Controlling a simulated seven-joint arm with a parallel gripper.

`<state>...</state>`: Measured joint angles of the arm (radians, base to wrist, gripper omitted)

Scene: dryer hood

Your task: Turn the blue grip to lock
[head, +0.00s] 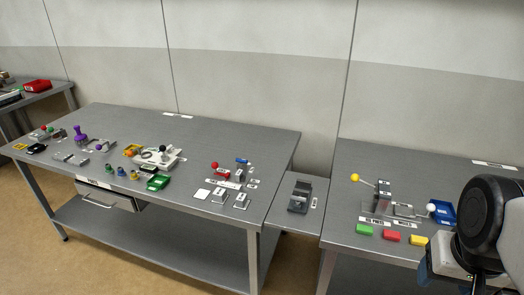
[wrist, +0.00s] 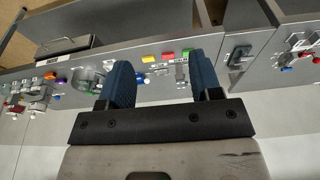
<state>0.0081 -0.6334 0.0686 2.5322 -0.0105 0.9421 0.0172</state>
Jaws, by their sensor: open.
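The blue grip (head: 242,161) sits on a small grey fixture near the right end of the long grey table (head: 215,135). It is small in the head view, and I cannot tell its exact angle. A red-handled fixture (head: 222,171) stands just left of it, with small white labels around both. My gripper (wrist: 163,82) shows in the wrist view with two blue fingers spread apart and nothing between them. It is far from the table fixtures, which appear small beyond the fingers. In the head view my arm is at the far right, and the fingers are not clearly visible.
A low side stand (head: 284,220) with a dark device (head: 300,196) fills the gap between the tables. The right table holds a yellow-knobbed lever (head: 355,178), a blue tray (head: 441,213) and green, red and yellow blocks. Other fixtures crowd the long table's left half.

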